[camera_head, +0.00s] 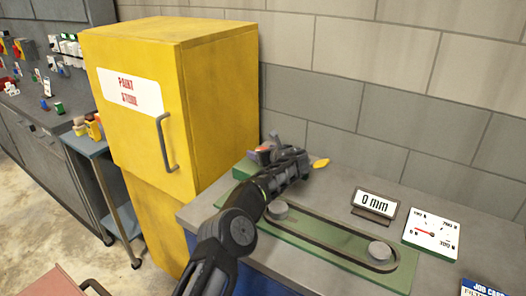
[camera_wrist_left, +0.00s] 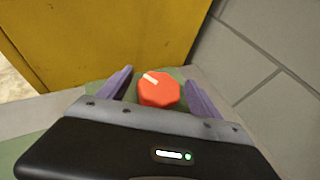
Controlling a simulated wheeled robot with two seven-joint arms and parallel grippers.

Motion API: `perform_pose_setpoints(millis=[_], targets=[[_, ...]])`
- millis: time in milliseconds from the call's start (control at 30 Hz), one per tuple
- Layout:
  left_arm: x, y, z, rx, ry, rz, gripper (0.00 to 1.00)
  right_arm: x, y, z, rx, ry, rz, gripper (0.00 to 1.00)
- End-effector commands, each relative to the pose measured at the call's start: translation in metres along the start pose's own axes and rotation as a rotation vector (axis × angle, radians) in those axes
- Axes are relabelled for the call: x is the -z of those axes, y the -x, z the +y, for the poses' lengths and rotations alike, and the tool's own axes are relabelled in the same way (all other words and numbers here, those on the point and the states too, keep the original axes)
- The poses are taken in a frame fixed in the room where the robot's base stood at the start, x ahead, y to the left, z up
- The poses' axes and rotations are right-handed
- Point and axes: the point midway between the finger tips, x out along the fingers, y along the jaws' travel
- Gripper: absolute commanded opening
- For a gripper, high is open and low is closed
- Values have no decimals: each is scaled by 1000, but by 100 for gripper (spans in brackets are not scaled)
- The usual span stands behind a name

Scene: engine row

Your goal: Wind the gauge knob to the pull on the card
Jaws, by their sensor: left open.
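The gauge knob (camera_wrist_left: 160,92) is a red-orange, many-sided knob with a pale mark on top, seen in the left wrist view. It sits between the two purple fingers of my open left gripper (camera_wrist_left: 158,78), with gaps on both sides. In the head view my left gripper (camera_head: 262,147) is at the back end of the bench, mostly hiding the knob. The job card (camera_head: 482,289) is cut off at the lower right; its pull value cannot be read. A dial gauge (camera_head: 432,236) has a red needle pointing left.
A green plate (camera_head: 345,268) carries a dark belt loop around two grey pulleys (camera_head: 380,250). A yellow cabinet (camera_head: 190,90) stands close on the left of the bench. A grey block wall (camera_head: 400,110) is behind. A small yellow piece (camera_head: 321,163) shows beside my arm.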

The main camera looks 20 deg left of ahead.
Motion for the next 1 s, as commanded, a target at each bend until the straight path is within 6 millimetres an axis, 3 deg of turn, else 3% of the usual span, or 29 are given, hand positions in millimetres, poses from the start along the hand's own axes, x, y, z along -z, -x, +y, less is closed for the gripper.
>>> perform_pose_setpoints(millis=[100,833,1000], targets=[[0,0,0,0,0,0,73,0,0,0,0,0,0,36],[0,0,0,0,0,0,13,0,0,0,0,0,0,36],[2,-1,0,7,-2,1,12,0,-5,2,1,1,0,36]])
